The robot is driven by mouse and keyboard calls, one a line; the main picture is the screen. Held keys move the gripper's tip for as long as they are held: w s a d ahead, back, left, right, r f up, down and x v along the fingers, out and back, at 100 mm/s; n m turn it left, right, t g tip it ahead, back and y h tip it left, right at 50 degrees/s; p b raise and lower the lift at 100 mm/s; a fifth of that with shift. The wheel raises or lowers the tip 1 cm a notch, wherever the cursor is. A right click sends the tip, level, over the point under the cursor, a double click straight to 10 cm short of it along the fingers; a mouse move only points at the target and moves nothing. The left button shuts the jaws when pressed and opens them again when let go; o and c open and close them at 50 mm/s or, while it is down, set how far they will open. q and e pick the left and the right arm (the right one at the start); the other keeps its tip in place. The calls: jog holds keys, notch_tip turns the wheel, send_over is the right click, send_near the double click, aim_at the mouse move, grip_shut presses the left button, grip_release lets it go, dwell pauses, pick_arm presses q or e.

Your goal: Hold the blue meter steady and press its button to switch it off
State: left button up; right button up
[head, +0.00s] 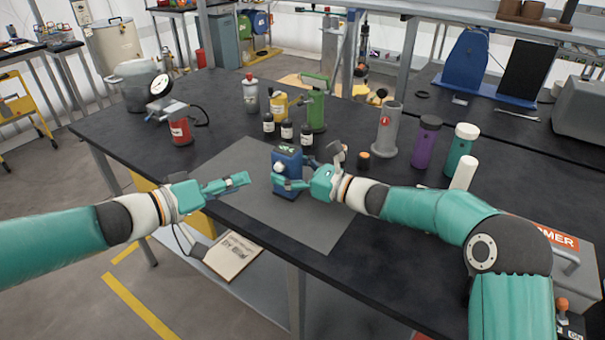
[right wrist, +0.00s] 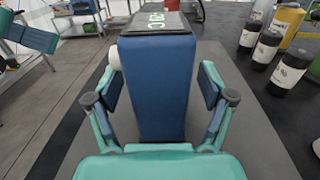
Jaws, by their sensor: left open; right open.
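The blue meter (head: 286,160) stands upright on the grey mat (head: 310,235), with a dark display on its top. A white round knob (head: 279,168) shows on its front-left face; I cannot tell if it is the button. My right gripper (head: 293,180) is open at the meter. In the right wrist view the fingers (right wrist: 160,95) are on both sides of the blue meter (right wrist: 157,75), with gaps visible. My left gripper (head: 240,181) is open and empty, left of the meter and apart from it, near the table's front edge.
Several small dark bottles (head: 287,131) stand behind the meter, with a green canister (head: 315,108) beyond. A grey cylinder (head: 386,128), a purple bottle (head: 426,143) and a teal bottle (head: 459,150) stand to the right. The mat's front part is clear.

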jog(key=shift+w+a, duration=0.15)
jog(key=shift+a, duration=0.05)
jog(key=c, duration=1.5)
